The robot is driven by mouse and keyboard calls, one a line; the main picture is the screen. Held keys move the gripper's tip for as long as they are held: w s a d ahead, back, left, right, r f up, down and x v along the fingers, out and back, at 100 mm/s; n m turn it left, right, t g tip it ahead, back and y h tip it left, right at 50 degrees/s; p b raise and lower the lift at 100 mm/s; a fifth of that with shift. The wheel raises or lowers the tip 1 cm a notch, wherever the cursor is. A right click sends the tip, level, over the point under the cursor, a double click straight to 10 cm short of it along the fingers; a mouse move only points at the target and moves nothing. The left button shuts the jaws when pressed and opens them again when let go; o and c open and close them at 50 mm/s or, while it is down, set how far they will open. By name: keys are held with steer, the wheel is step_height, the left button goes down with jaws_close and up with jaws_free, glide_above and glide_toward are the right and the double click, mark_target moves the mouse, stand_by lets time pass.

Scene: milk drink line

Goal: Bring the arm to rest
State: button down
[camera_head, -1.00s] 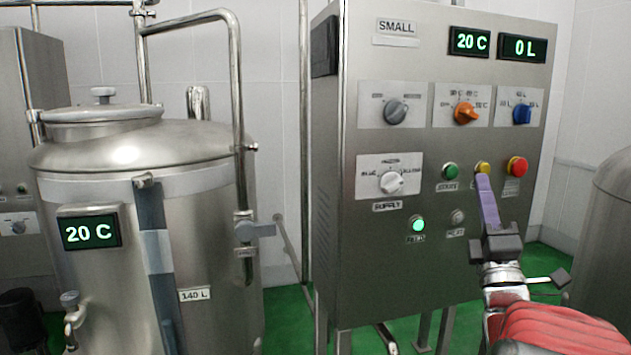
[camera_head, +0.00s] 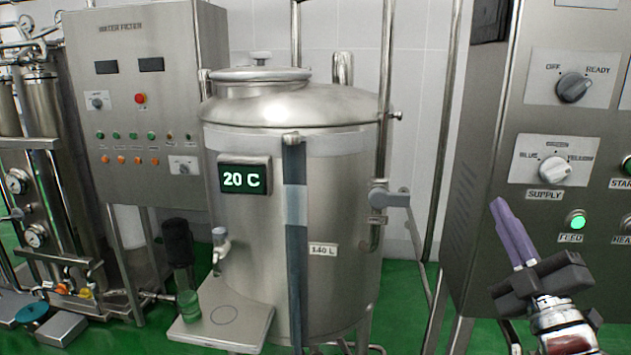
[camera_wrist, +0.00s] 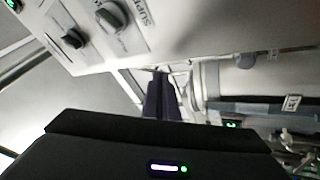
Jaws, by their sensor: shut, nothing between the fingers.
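My gripper (camera_head: 505,215) is at the lower right of the head view, with its purple fingers pointing up and to the left. The fingers are together and hold nothing. It is in front of the steel control cabinet (camera_head: 480,160), near the SUPPLY knob (camera_head: 553,171) and the lit green FEED lamp (camera_head: 577,219) in the picture. I cannot tell the gap to the panel. In the wrist view the dark fingers (camera_wrist: 160,95) show beyond the black gripper body, with the tilted panel and its knobs (camera_wrist: 110,16) at the upper left.
A steel tank (camera_head: 340,270) with a 20 C display (camera_head: 243,177) stands at the centre. A small shelf (camera_head: 250,318) with a bottle (camera_head: 187,295) is on its left. A water filter cabinet (camera_head: 145,40) stands at the left. A valve handle (camera_head: 392,199) sits between tank and control cabinet.

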steer(key=w+a+f+m+g+h, duration=0.2)
steer(key=a+f+m+g+h, duration=0.3)
steer(key=f+m+g, duration=0.6)
steer(key=s+a+f+m+g+y, duration=0.1)
steer(key=s+a+f+g+y, duration=0.1)
steer(key=s+a+f, duration=0.4)
steer(key=s+a+f+m+g+y, duration=0.1)
steer(key=s+a+f+g+y, duration=0.1)
steer(key=s+a+f+g, duration=0.3)
steer(key=s+a+f, duration=0.1)
steer(key=s+a, duration=0.2)
steer(key=s, duration=0.3)
steer(key=shift+a+y, duration=0.15)
steer(key=shift+y, duration=0.15)
steer(key=shift+f, duration=0.1)
